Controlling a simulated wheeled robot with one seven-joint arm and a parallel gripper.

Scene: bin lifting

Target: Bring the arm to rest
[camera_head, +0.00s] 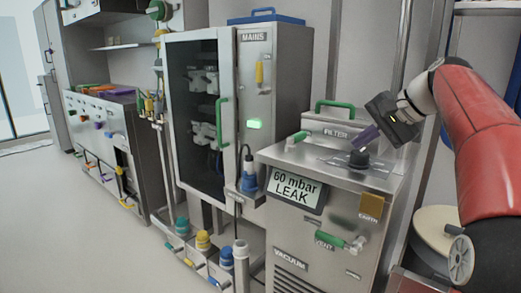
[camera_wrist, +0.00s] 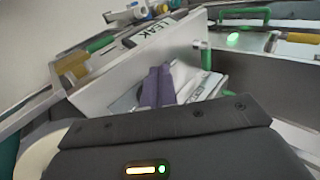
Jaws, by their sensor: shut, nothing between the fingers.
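My gripper (camera_head: 364,140) has a dark body and purple fingers. In the head view it hangs at the right, tilted down to the left, over the top of the steel vacuum unit (camera_head: 330,181). The fingertips are close above a black round fitting (camera_head: 359,158) on that top; I cannot tell whether they touch it. In the wrist view the purple fingers (camera_wrist: 157,85) lie side by side, shut and empty. My red and white arm reaches in from the right edge.
The unit's display (camera_head: 297,189) reads "60 mbar LEAK". A box marked FILTER (camera_head: 335,132) with a green handle (camera_head: 335,105) stands behind the gripper. Green valve handles (camera_head: 330,239) stick out in front. A glass-door cabinet (camera_head: 200,115) stands left. Open floor lies far left.

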